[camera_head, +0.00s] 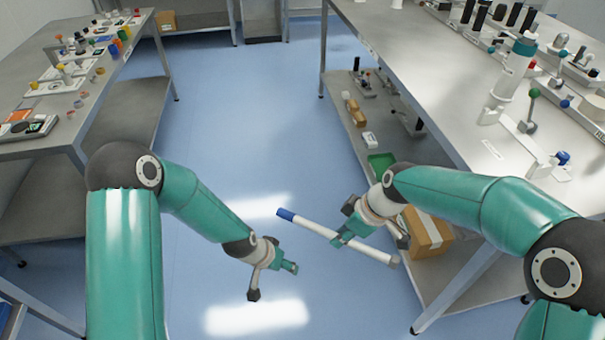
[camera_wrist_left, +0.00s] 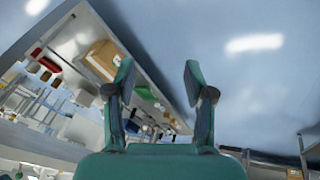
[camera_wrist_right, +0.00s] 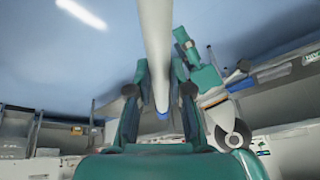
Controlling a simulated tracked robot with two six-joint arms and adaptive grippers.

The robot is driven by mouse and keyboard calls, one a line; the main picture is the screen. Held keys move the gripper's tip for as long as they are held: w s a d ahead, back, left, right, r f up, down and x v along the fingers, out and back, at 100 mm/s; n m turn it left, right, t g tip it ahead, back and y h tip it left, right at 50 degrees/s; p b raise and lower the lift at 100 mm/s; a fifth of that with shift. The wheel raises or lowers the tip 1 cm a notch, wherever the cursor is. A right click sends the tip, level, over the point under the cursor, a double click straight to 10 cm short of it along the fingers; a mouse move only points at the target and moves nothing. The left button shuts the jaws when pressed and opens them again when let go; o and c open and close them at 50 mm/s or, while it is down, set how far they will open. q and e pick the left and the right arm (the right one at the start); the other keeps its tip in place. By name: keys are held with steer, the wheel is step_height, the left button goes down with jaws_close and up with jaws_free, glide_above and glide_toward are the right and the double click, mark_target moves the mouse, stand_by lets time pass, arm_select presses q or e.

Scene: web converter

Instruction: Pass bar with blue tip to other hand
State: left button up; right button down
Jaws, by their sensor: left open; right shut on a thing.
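The bar (camera_head: 318,229) is a long white rod with a blue tip (camera_head: 286,214) at its left end. My right gripper (camera_head: 340,240) is shut on the bar's middle and holds it in the air above the floor. In the right wrist view the bar (camera_wrist_right: 155,45) runs between the fingers, with the blue tip (camera_wrist_right: 162,113) at its far end. My left gripper (camera_head: 275,281) is open and empty, left of the bar and below the blue tip, apart from it. The left wrist view shows its fingers (camera_wrist_left: 159,85) spread with nothing between them.
A metal table (camera_head: 440,75) with a lower shelf stands on the right, carrying many small parts. A cardboard box (camera_head: 427,232) sits on its shelf near my right gripper. Another table (camera_head: 90,105) stands on the left. The blue floor (camera_head: 240,120) between them is clear.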

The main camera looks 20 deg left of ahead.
arm_select(q)
steer(key=w+a+r+m+t, duration=0.25)
steer(key=w+a+r, duration=0.25)
steer(key=w+r, duration=0.5)
steer(key=w+a+r+m+t, duration=0.1)
steer(key=w+a+r+m, duration=0.45)
steer(key=r, duration=0.85)
steer(key=s+d+r+m+g+y, duration=0.2)
steer(key=s+d+m+g, duration=0.2)
steer(key=d+m, duration=0.25)
steer(key=s+d+r+m+g+y, duration=0.1)
steer(key=s+d+r+m+g, duration=0.2)
steer(key=d+m, duration=0.35)
step_height(320, 180, down, 13)
steer(key=s, duration=0.1)
steer(key=shift+a+g, duration=0.15)
steer(key=shift+g, duration=0.3)
